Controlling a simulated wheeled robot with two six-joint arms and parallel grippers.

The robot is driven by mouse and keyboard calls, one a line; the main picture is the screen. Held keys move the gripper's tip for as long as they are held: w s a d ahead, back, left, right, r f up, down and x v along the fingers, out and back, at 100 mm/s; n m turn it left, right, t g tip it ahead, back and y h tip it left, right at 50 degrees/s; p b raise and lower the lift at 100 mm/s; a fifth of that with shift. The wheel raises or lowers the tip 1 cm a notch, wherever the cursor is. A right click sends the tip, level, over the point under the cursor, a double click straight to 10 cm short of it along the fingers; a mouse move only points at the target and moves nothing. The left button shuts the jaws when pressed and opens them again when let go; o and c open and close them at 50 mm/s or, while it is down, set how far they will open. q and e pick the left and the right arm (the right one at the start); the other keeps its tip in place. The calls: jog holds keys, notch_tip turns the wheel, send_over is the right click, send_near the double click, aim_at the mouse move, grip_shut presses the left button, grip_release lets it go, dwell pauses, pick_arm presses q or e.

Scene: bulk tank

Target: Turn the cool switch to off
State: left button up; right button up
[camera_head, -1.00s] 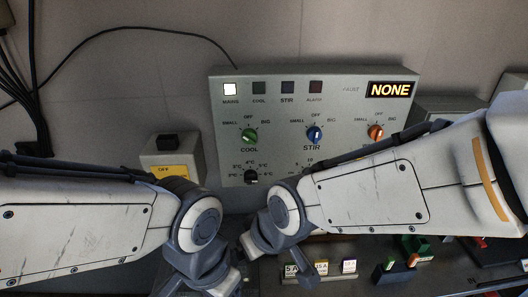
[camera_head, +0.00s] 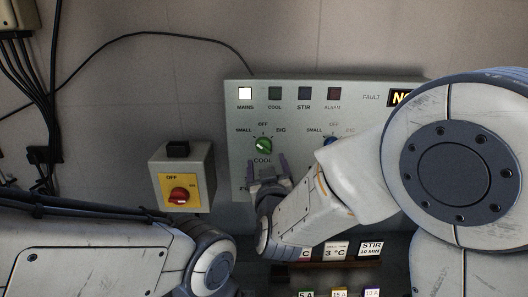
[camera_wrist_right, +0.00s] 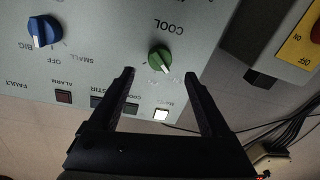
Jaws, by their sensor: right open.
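The green cool switch (camera_head: 264,146) is a round knob on the grey control panel (camera_head: 238,128), with small at its left, off above and big at its right. Its pointer seems to lean to the upper left, towards small. In the right wrist view the knob (camera_wrist_right: 160,58) appears upside down, its pointer mark at the lower right. My right gripper (camera_head: 268,166) is open and empty just below the knob in the head view. In the wrist view its fingertips (camera_wrist_right: 159,75) stand apart on either side of the knob's line, not visibly touching it. My left gripper is out of the picture.
The blue stir knob (camera_head: 331,142) is right of the cool knob, partly behind my right arm. A lit mains lamp (camera_head: 245,93) and dark lamps are above.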

aim_at(263, 151)
jog(key=w, duration=0.2)
jog(key=w+p, duration=0.1)
jog(key=w, duration=0.3)
jog(key=shift+w+a, duration=0.25)
jog(key=shift+w, duration=0.05)
grip_shut()
jog(key=shift+f+m+b, duration=0.15)
jog(key=shift+m+b, duration=0.25)
jog(key=shift+b, duration=0.1)
jog(key=m+b, duration=0.3)
jog(key=b, duration=0.1)
jog(key=m+b, duration=0.3)
jog(key=b, duration=0.1)
jog(key=shift+a+f+t+b, duration=0.15)
jog(key=shift+f+t+b, duration=0.05)
jog(key=shift+t+b, duration=0.15)
jog(key=shift+r+m+b, duration=0.25)
jog(key=shift+m+b, duration=1.35)
jog(key=shift+m, duration=0.1)
